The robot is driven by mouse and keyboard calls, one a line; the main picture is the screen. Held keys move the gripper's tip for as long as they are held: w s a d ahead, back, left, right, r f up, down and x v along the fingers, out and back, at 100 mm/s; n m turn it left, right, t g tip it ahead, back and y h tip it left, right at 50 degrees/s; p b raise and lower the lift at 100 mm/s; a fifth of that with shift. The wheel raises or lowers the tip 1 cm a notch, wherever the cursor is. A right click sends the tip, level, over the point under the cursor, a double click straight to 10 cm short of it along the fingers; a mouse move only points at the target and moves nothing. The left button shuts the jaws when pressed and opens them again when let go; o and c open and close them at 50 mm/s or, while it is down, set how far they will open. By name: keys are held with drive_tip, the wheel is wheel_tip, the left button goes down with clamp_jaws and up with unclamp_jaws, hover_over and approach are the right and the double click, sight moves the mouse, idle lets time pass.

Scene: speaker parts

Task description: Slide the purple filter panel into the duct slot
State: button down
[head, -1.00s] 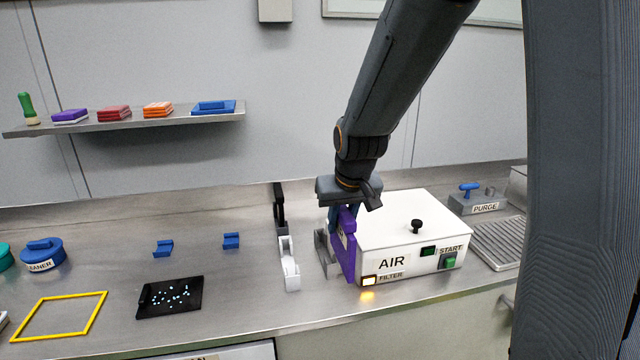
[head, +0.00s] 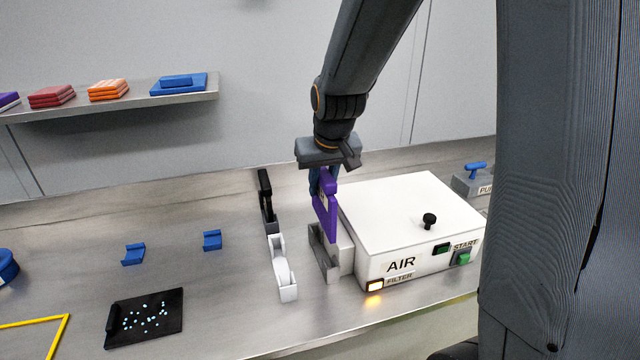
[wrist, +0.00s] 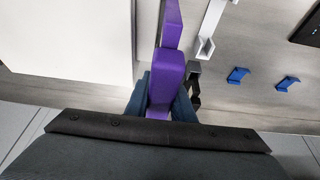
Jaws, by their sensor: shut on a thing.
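The purple filter panel (head: 326,208) stands upright in my gripper (head: 323,182), which is shut on its upper edge. In the head view the panel is at the left side of the white AIR box (head: 412,222), behind and above the grey metal slot bracket (head: 324,252). Its lower edge appears higher than the bracket's base; I cannot tell whether any of it is between the bracket plates. In the wrist view the blue fingers hold the purple panel (wrist: 168,75), with the white box (wrist: 70,40) to its left.
A white holder (head: 283,272) and a black holder (head: 267,205) stand left of the bracket. Two blue clips (head: 133,254), a black tray (head: 145,318) and a yellow frame (head: 40,335) lie further left. An amber light (head: 375,286) glows by the FILTER label.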

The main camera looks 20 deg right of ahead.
sight(321, 207)
drive_tip(key=shift+r, duration=0.1)
drive_tip(key=shift+f+b, duration=1.4)
drive_tip(key=shift+f, duration=1.55)
drive_tip(key=shift+p, duration=0.6)
drive_tip(key=shift+f+b, duration=1)
drive_tip(key=shift+f, duration=0.8)
drive_tip(key=shift+s+r, duration=0.1)
drive_tip(key=shift+r, duration=0.05)
drive_tip(key=shift+r+p, duration=1.3)
drive_tip(key=shift+r, duration=0.1)
drive_tip(key=shift+p, duration=0.3)
idle(0.7)
